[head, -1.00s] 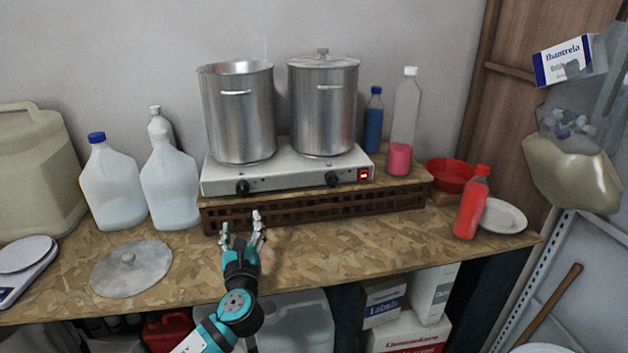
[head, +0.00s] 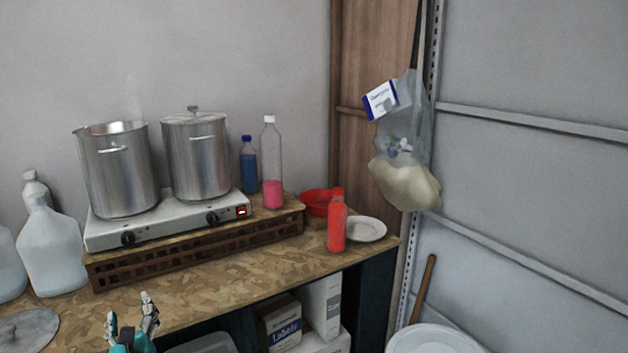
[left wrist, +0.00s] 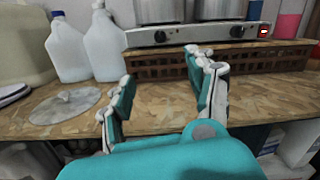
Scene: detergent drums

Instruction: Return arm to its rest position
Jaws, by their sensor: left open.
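My left gripper (head: 132,322) is at the bottom left of the head view, in front of the workbench (head: 215,278). Its fingers are apart and nothing is between them. In the left wrist view the open fingers (left wrist: 160,95) point toward the wooden crate (left wrist: 180,65) under the hot plate, with bare bench top between them. My right gripper is in neither view.
A hot plate (head: 165,219) carries two steel pots, one open (head: 118,170) and one lidded (head: 197,155). A red bottle (head: 337,225) stands near the bench's right end beside a white plate (head: 366,229). A loose lid (left wrist: 65,106) and clear jugs (head: 52,250) are at the left.

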